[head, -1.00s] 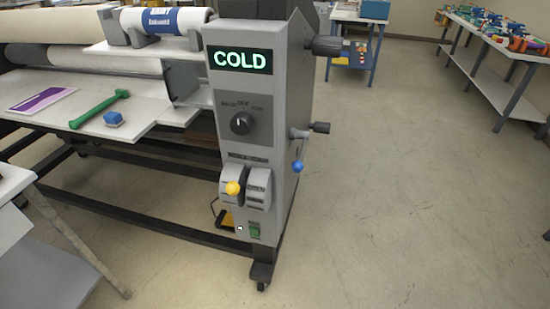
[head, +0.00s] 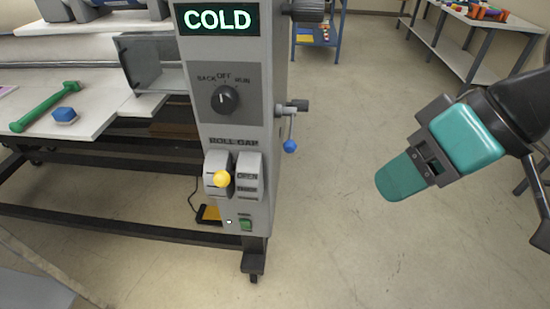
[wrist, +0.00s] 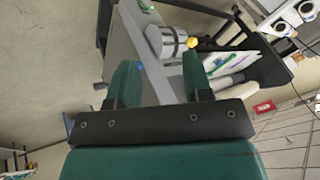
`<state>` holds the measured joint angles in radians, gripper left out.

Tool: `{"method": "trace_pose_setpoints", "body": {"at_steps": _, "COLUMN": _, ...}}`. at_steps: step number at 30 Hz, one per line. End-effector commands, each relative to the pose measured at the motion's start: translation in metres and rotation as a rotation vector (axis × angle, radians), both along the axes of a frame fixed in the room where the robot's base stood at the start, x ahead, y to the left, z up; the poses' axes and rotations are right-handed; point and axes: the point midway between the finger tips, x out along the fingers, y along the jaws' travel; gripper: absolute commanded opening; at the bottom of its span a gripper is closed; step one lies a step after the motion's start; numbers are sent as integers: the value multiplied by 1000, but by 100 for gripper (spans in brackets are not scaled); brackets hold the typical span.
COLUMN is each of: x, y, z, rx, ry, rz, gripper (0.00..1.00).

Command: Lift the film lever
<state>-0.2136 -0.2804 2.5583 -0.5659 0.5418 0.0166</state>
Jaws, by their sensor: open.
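No lever is labelled film, so I cannot tell which one is meant. A lever with a yellow ball knob (head: 221,179) sits in a grey slotted housing under the words ROLL GAP. The yellow knob also shows in the wrist view (wrist: 193,41). A second lever with a blue ball knob (head: 290,146) hangs down from the right side of the grey machine cabinet (head: 236,133). My gripper (head: 398,178) is in the air to the right of both, touching neither. In the wrist view its teal fingers (wrist: 160,82) are apart with nothing held between them.
Dark knobs (head: 299,106) stick out from the cabinet's right side. A green hammer-like tool (head: 45,106) and a blue block (head: 65,115) lie on the white table at left. A bench (head: 462,35) stands far right. The floor right of the cabinet is clear.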

Motion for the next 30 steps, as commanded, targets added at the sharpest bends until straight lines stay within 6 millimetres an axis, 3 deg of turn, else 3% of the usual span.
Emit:
{"method": "trace_pose_setpoints", "body": {"at_steps": 1, "x": 9, "y": 6, "z": -41, "rx": 49, "ry": -27, "rz": -23, "gripper": 46}}
{"method": "trace_pose_setpoints", "body": {"at_steps": 3, "x": 22, "y": 15, "z": -64, "rx": 133, "ry": -73, "rz": -58, "gripper": 46}}
{"method": "trace_pose_setpoints", "body": {"at_steps": 9, "x": 59, "y": 33, "z": -116, "rx": 373, "ry": -198, "rz": -173, "gripper": 46}}
{"method": "trace_pose_setpoints", "body": {"at_steps": 15, "x": 94, "y": 35, "z": -159, "rx": 616, "ry": -316, "rz": -315, "gripper": 46}}
{"method": "trace_pose_setpoints", "body": {"at_steps": 22, "x": 124, "y": 21, "z": -186, "rx": 840, "ry": -424, "rz": -466, "gripper": 46}}
{"method": "trace_pose_setpoints", "body": {"at_steps": 30, "x": 137, "y": 11, "z": -187, "rx": 942, "ry": -471, "rz": -538, "gripper": 46}}
